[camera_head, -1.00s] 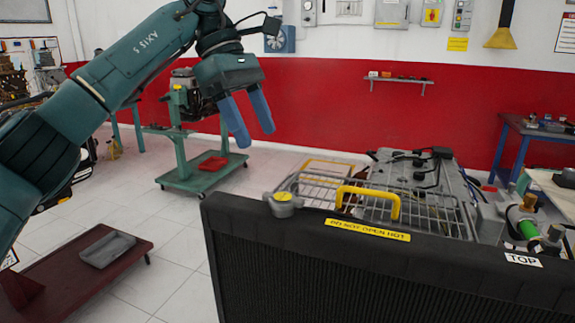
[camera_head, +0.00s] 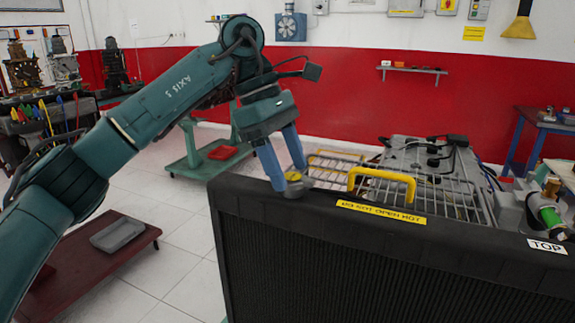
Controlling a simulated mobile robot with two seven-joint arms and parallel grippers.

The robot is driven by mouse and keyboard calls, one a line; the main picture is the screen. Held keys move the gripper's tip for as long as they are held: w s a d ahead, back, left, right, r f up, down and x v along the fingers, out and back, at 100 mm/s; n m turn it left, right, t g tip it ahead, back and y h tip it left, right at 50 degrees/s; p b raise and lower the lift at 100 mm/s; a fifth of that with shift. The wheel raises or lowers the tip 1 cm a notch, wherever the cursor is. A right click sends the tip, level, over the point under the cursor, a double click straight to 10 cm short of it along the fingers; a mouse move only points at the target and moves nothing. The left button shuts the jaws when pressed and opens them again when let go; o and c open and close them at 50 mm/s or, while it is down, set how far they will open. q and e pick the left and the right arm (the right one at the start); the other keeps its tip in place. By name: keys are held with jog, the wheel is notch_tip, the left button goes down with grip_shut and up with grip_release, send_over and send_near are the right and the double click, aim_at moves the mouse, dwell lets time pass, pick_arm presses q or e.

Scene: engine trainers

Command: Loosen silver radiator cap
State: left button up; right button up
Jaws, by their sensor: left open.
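The silver radiator cap (camera_head: 294,188) with a yellow top sits at the left end of the black radiator's top edge (camera_head: 330,199). A yellow "DO NOT OPEN HOT" label (camera_head: 381,212) lies on the radiator to its right. My left gripper (camera_head: 289,178) points down at the cap with its blue fingers open. One finger is on the left of the cap and the other is behind it to the right, so the fingers straddle it. I cannot tell whether they touch it. My right gripper is not in view.
A yellow handle (camera_head: 382,176) stands just right of the cap, in front of a wire rack (camera_head: 440,192) and engine parts. A dark red cart (camera_head: 85,262) with a grey tray (camera_head: 117,233) is at lower left. A blue-legged bench (camera_head: 545,124) is at right.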

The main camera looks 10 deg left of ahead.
pick_arm(q)
jog(key=shift+d+f, duration=0.1)
jog(key=shift+f, duration=0.15)
jog(key=c, duration=0.9)
jog(key=shift+c, duration=0.2)
